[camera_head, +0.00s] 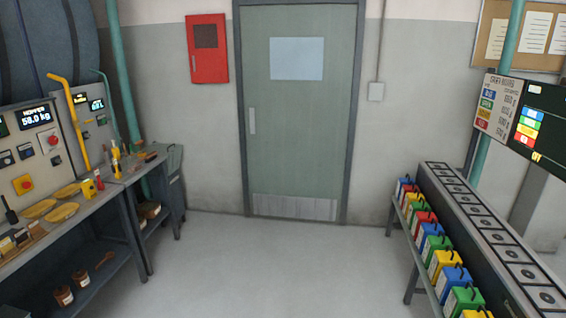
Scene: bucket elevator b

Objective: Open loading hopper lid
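I cannot make out a loading hopper lid in the head view. A control panel (30,147) at the left carries a display (36,117) that appears to read "HOPPER 58.0 kg". A large dark blue rounded body (60,40) rises behind the panel at the upper left; I cannot tell whether it is part of the hopper. A yellow bent bar (72,125) stands beside the panel. Neither of my grippers is in view.
A workbench (118,190) with yellow dishes (62,213) runs along the left. A bench with a conveyor (470,220) and several coloured containers (440,262) stands at the right. The floor (270,265) between is clear up to the closed green door (300,130).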

